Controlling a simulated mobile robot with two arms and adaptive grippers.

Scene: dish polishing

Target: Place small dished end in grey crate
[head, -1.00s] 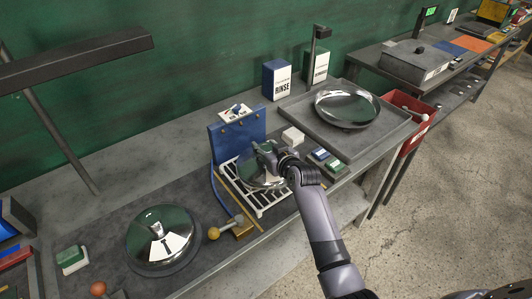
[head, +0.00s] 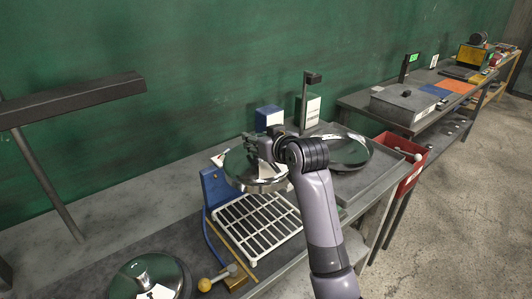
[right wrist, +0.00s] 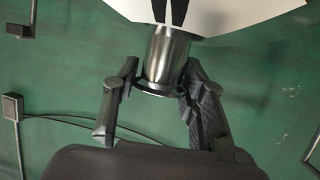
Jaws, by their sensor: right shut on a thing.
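My right gripper (head: 266,150) is shut on the small dished end (head: 243,174), a shiny round steel dish, and holds it in the air above the white rack (head: 262,236). In the right wrist view the fingers (right wrist: 160,82) close around the dish's short shiny cylindrical stem (right wrist: 166,56). The dish's wide part is cut off at the top there. My left gripper is not in view.
A large steel dish (head: 350,153) rests in a grey tray (head: 369,190) behind my right arm. A red bin (head: 413,165) hangs at the bench end. Another dish (head: 133,277) lies at the front left. Rinse boxes and a post stand behind.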

